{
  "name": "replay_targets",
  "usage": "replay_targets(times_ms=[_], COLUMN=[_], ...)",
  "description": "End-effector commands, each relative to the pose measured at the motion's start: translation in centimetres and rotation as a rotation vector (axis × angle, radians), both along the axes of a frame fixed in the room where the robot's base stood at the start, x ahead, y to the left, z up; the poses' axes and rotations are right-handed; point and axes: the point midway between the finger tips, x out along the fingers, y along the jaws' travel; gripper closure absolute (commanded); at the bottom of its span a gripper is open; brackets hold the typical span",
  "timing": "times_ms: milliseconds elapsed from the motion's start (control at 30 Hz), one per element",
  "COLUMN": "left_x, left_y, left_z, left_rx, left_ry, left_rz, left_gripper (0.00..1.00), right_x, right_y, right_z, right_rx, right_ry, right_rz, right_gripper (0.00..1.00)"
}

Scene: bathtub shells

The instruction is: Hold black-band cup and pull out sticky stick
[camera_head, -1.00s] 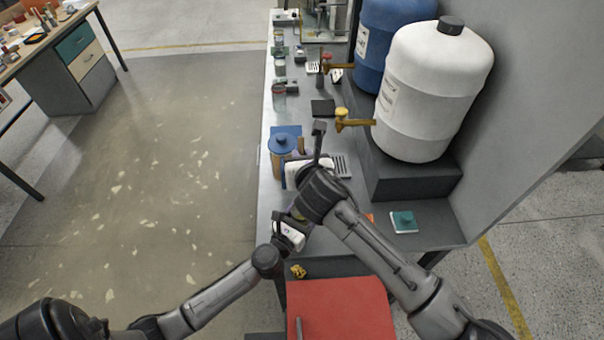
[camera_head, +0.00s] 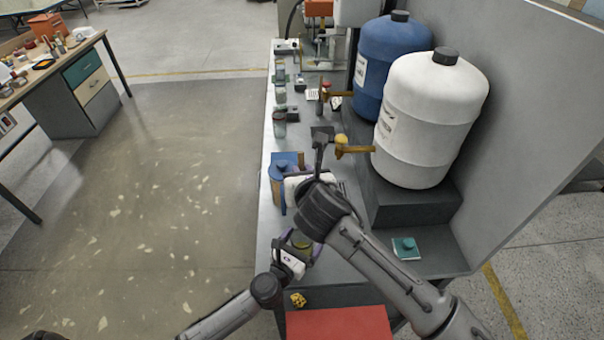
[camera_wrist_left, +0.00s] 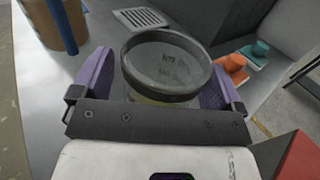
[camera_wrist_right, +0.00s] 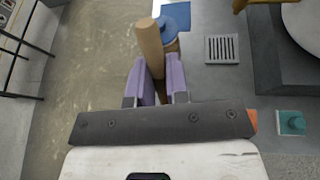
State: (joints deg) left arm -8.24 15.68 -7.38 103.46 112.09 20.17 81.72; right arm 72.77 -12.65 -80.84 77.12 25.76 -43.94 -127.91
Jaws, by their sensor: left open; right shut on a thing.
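The black-band cup (camera_wrist_left: 165,68) is a clear glass with a dark rim band. It stands between the two purple fingers of my left gripper (camera_wrist_left: 158,85), which is open around it. In the head view the cup (camera_head: 302,241) sits near the bench's front edge beside my left gripper (camera_head: 300,248). My right gripper (camera_wrist_right: 160,84) is shut on a wooden stick (camera_wrist_right: 150,45). No stick shows inside the cup in the left wrist view. In the head view my right arm partly hides its gripper (camera_head: 298,187).
A blue-topped jar (camera_wrist_right: 167,27) stands on the bench beyond the stick. White (camera_head: 432,120) and blue (camera_head: 392,60) tanks with taps stand at the back. A red box (camera_head: 340,325) is in front.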

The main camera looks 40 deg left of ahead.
Motion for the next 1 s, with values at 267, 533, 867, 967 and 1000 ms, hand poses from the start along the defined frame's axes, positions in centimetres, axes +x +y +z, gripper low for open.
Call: replay_targets(times_ms=[267,533,867,967,1000], left_x=[-0.1,-3.5,-9.2,-10.4,-10.7], left_y=[0.0,-0.6,-1.5,-1.7,-1.8], left_z=[0.0,-0.2,-0.1,-0.1,-0.1], left_rx=[0.000,-0.001,0.000,-0.001,-0.001], left_ry=[0.000,0.004,0.003,0.002,0.001], left_rz=[0.000,-0.001,0.001,0.001,0.001], left_gripper=[0.05,0.05,0.05,0.05,0.05], right_x=[0.0,0.0,0.0,0.0,0.0], right_y=[0.0,0.0,0.0,0.0,0.0], right_z=[0.0,0.0,0.0,0.0,0.0], right_rx=[0.000,0.000,0.000,0.000,0.000], right_ry=[0.000,0.000,0.000,0.000,0.000], right_rz=[0.000,0.000,0.000,0.000,0.000], right_gripper=[1.00,1.00,1.00,1.00,1.00])
